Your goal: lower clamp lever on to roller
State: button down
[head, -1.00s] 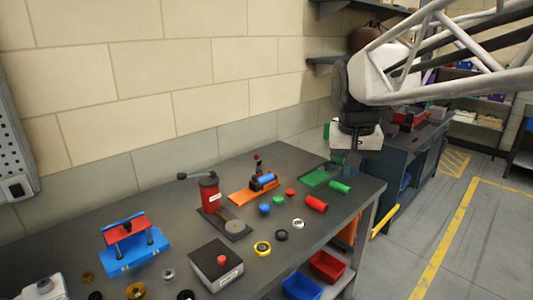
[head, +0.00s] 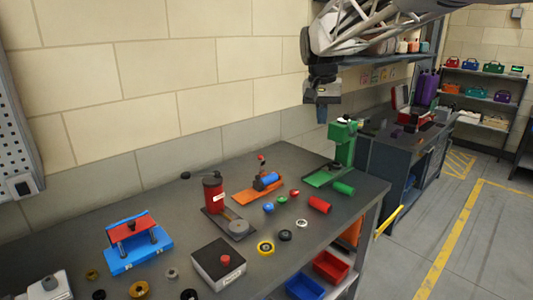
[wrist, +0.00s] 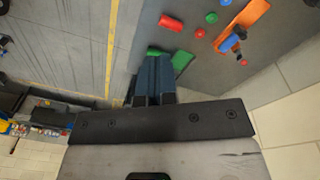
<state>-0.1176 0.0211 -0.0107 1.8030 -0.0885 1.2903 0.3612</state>
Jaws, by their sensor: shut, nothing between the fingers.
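The clamp fixture has an orange base (head: 258,191), which also shows in the wrist view (wrist: 243,26). A blue roller (head: 270,179) lies on it; the roller shows in the wrist view too (wrist: 229,43). The clamp lever (head: 262,163), with a red knob on top, stands raised beside the roller. My gripper (head: 321,114) hangs above the table's back right, to the right of the fixture and well above it. In the wrist view its blue-grey fingers (wrist: 153,68) are together and empty. They touch nothing that I can make out.
A green press (head: 344,147) stands at the table's back right, just beyond my gripper. A red cylinder device (head: 213,194) stands left of the fixture. A red roller (head: 319,204), a green roller (head: 344,188) and several small caps lie in front. A shelf (head: 375,62) is behind my arm.

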jog(key=w+a+f+m+g, duration=0.1)
jog(key=w+a, duration=0.3)
jog(key=w, duration=0.5)
jog(key=w+a+f+h, duration=0.1)
jog(key=w+a, duration=0.3)
jog(key=w, duration=0.5)
jog(key=w+a+f+m+g, duration=0.1)
jog(key=w+a, duration=0.3)
jog(key=w, duration=0.6)
jog(key=w+a+f+m+h, duration=0.1)
jog(key=w+a+f+m, duration=0.1)
jog(key=w+a+f, duration=1.4)
jog(key=shift+w+f+m+g, duration=0.4)
jog(key=shift+w+f, duration=0.05)
jog(key=shift+f, duration=0.05)
jog(key=shift+d+f, duration=0.1)
